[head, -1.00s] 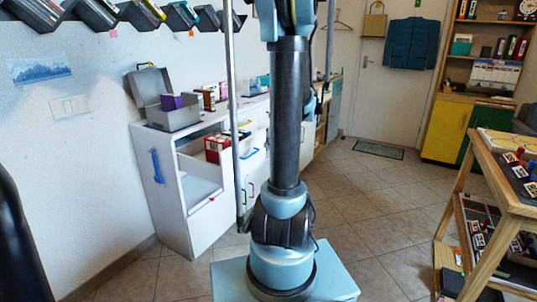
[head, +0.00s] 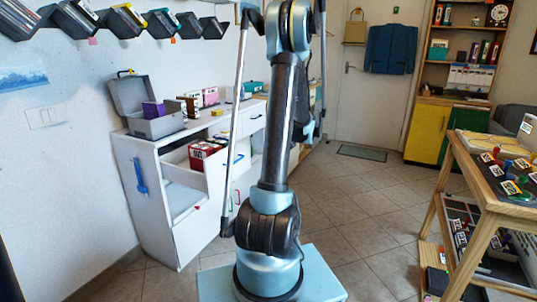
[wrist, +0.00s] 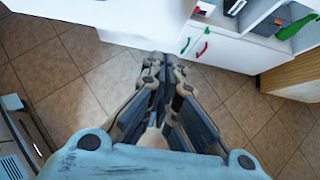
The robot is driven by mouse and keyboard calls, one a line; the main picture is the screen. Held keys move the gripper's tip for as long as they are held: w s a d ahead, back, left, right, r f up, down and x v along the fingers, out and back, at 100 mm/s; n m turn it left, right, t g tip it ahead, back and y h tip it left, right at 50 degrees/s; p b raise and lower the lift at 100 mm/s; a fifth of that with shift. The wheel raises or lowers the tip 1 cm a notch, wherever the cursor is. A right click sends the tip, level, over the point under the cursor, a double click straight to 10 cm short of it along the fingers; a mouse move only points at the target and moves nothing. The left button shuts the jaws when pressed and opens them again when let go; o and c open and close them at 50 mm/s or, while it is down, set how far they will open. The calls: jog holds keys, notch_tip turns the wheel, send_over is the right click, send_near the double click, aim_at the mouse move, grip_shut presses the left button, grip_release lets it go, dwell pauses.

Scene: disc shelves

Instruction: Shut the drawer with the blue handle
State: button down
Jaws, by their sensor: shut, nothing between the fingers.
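A white cabinet (head: 158,222) stands at left in the head view. A white drawer (head: 216,172) looks pulled out of it, with a red and white box (head: 207,152) in it. A small blue handle (head: 238,159) shows at that drawer's front, partly behind my arm. A larger upright blue handle (head: 140,176) is on the cabinet's near end panel. My gripper (wrist: 163,75) is shut and empty in the wrist view, above the tiled floor and apart from the cabinet front. I cannot make out the gripper in the head view.
A green handle (wrist: 185,45) and a red handle (wrist: 202,49) show on the cabinet front in the wrist view. An open grey box (head: 155,122) sits on the cabinet top. A wooden table (head: 492,201) stands at right.

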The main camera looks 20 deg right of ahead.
aim_at(247, 162)
jog(key=shift+w+a+f, duration=0.75)
jog(key=shift+w+a, duration=0.3)
jog(key=shift+w, duration=0.05)
jog(key=shift+w+a+f, duration=0.8)
jog(key=shift+w+a, duration=0.25)
jog(key=shift+w+a+f, duration=0.75)
jog(key=shift+w+a, duration=0.3)
jog(key=shift+w, duration=0.05)
jog(key=shift+w+d, duration=0.1)
